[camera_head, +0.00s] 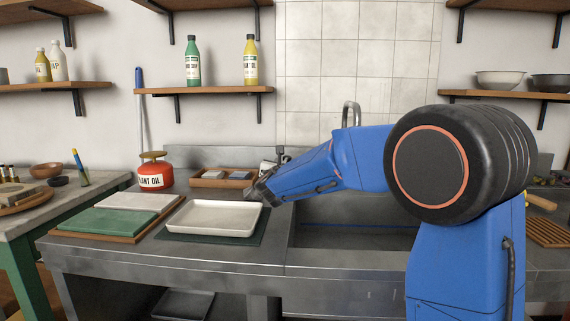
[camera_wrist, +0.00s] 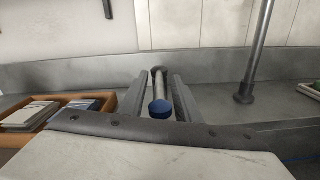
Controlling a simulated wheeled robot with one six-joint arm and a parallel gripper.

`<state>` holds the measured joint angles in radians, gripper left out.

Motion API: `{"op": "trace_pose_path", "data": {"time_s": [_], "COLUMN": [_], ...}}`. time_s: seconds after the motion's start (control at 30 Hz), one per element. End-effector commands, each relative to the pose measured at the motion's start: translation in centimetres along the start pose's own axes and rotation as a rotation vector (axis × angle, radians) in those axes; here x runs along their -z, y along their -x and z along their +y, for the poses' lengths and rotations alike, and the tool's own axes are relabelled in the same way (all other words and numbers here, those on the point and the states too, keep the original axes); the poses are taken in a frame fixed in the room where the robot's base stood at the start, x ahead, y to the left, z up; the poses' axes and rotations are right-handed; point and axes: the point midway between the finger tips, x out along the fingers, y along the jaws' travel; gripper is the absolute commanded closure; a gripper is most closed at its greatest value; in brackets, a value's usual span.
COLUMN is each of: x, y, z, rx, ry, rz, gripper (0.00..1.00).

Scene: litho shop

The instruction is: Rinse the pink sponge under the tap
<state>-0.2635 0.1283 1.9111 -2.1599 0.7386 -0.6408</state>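No pink sponge shows in either view. The tap's curved grey spout (camera_head: 351,108) rises behind my arm, over the sink; its post (camera_wrist: 260,48) stands to the right in the wrist view. My gripper (camera_head: 254,193) is at the back of the counter, left of the sink. In the wrist view my gripper (camera_wrist: 160,88) has its fingers apart, one on each side of a short metal piece with a blue round end (camera_wrist: 160,109), perhaps a tap handle. I see no clear contact with it. The sink basin (camera_head: 350,232) is partly hidden by my arm.
A wooden tray (camera_head: 207,182) with small blocks stands left of my gripper; it also shows in the wrist view (camera_wrist: 75,100). A wall is close behind.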

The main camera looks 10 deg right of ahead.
Motion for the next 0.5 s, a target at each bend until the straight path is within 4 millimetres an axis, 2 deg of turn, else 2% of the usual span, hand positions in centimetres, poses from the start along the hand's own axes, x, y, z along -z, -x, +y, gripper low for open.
{"op": "trace_pose_path", "data": {"time_s": [0.23, 0.27, 0.37, 0.5], "x": [-0.03, -0.03, -0.03, -0.03], "y": [-0.06, -0.06, -0.06, -0.05], "z": [-0.01, -0.01, -0.01, -0.01], "rx": [0.000, 0.000, 0.000, 0.000], "ry": [0.000, 0.000, -0.001, -0.001], "rz": [0.000, 0.000, 0.000, 0.000], "gripper": [0.70, 0.75, 0.99, 1.00]}}
